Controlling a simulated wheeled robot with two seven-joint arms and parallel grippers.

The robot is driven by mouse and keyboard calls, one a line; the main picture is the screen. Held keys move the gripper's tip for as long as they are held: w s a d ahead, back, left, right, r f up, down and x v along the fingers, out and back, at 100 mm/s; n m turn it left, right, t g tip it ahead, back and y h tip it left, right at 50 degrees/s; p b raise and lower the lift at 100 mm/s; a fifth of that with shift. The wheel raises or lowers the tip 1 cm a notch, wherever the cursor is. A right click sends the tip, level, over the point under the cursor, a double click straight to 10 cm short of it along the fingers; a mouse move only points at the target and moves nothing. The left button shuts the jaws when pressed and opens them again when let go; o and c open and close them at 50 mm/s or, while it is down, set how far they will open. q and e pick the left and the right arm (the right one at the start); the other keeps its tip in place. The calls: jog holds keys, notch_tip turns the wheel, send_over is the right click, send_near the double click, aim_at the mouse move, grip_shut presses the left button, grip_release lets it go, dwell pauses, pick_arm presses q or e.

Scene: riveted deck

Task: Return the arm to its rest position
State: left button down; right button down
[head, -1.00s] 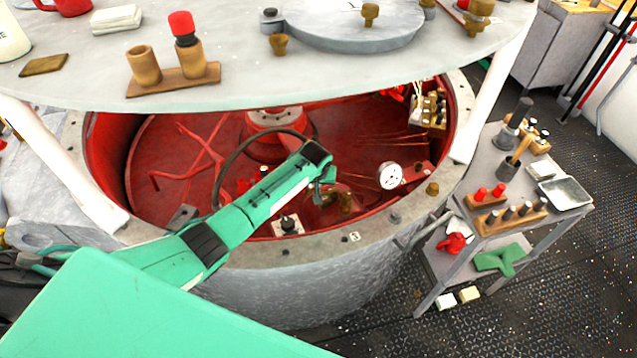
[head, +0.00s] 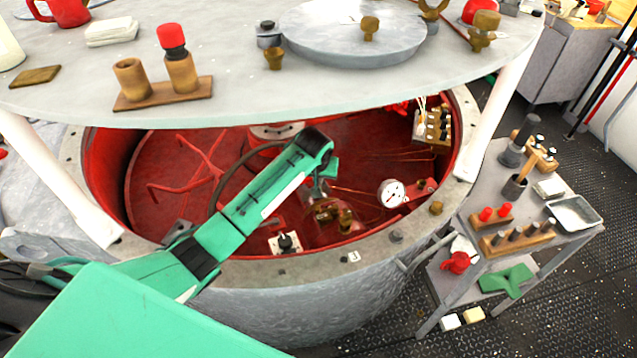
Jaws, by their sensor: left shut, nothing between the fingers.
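My left arm (head: 226,228) is green with black joint bands and comes in from the lower left. It reaches over the rim of a round grey vessel with a red interior. My left gripper (head: 318,192) points down inside the vessel, small and partly hidden by the wrist; it is shut with nothing in it. Brass fittings (head: 340,218) lie just below and right of it; I cannot tell whether it touches them. My right gripper is not in view.
The grey round tabletop (head: 230,50) stands above the vessel on white posts (head: 490,108). The vessel's rim (head: 372,248) surrounds the arm. A white dial gauge (head: 391,193) and a terminal block (head: 432,126) sit to the right inside. A grey cart (head: 478,215) stands right of the vessel.

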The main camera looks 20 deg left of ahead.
pick_arm(q)
jog(key=shift+r, duration=0.1)
dwell(0.3)
jog(key=shift+s, duration=0.2)
